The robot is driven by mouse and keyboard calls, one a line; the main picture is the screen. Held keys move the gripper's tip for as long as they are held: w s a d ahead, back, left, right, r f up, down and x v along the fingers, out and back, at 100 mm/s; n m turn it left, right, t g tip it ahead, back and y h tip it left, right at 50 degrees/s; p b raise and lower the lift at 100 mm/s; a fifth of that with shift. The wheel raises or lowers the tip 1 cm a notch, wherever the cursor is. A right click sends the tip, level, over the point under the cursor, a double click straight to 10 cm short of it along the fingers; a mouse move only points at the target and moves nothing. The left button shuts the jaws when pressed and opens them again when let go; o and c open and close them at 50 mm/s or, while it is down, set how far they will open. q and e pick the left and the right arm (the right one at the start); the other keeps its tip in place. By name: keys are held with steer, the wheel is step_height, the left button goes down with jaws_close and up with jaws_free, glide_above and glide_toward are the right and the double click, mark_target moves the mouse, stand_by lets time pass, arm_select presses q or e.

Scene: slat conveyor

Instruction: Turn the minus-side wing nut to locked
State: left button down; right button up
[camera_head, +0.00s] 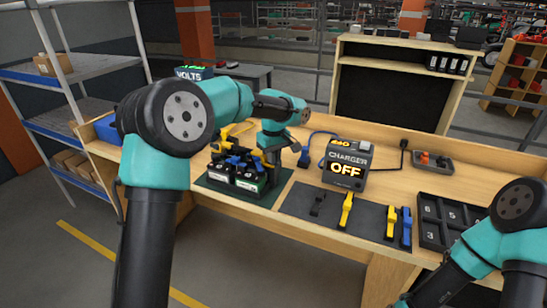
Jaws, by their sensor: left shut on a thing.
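The battery (246,181) stands on a dark green mat at the left part of the bench, with a black and white case and blue and yellow parts on top. My left gripper (272,170) points down at the battery's right end, its fingers closed low beside the top. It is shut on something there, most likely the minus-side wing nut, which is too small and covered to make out. The nut's turn angle cannot be read. My right arm shows at the lower right; its gripper is not in view.
A charger (347,162) reading OFF stands right of the battery. A dark mat (330,225) holds black, yellow and blue tools. A numbered black tray (432,236) and a grey holder (433,166) lie further right. A VOLTS display (194,73) stands behind my left arm.

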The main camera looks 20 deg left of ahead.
arm_select(q)
steer(key=m, duration=0.5)
steer(key=shift+m, duration=0.3)
steer(key=m, duration=0.5)
stand_by(0.4)
steer(key=c, duration=1.3)
jaws_free()
steer(key=shift+o, duration=0.2)
steer(key=shift+r, duration=0.1)
step_height(320, 180, up, 17)
steer(key=shift+r, duration=0.15)
steer(key=shift+a, duration=0.1)
